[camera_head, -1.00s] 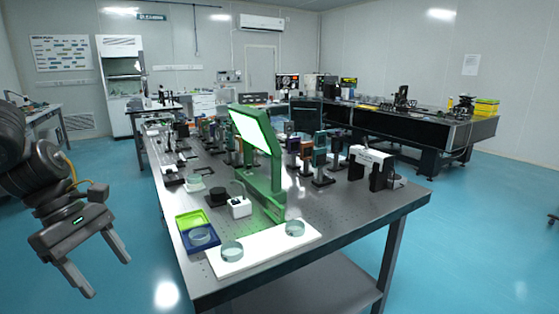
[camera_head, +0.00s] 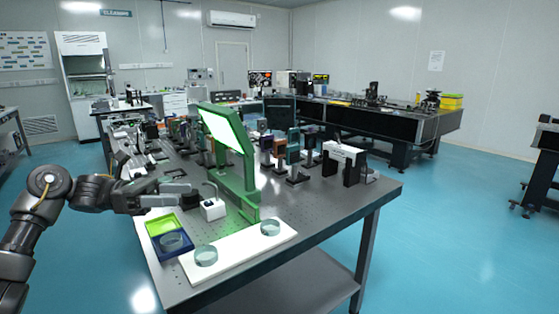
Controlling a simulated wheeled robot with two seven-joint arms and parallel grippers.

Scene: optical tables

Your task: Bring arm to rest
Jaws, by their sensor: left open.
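My left arm (camera_head: 48,190) comes in from the left edge, dark grey and bent. Its gripper (camera_head: 188,183) points to the right, over or in front of the near left part of the optical table (camera_head: 318,232). The gripper is open, seen nearly edge-on, with nothing visible between its fingers. It appears just above the green and blue trays and left of a small white device (camera_head: 212,209). I cannot tell its exact height above the table. My right gripper is not in view.
A green-framed lit screen (camera_head: 228,140) stands on the table. In front lie a yellow-green tray (camera_head: 160,225), a blue tray (camera_head: 188,248) and a white board (camera_head: 240,250) with round glass dishes. Several optical mounts stand behind. Blue floor is open at right.

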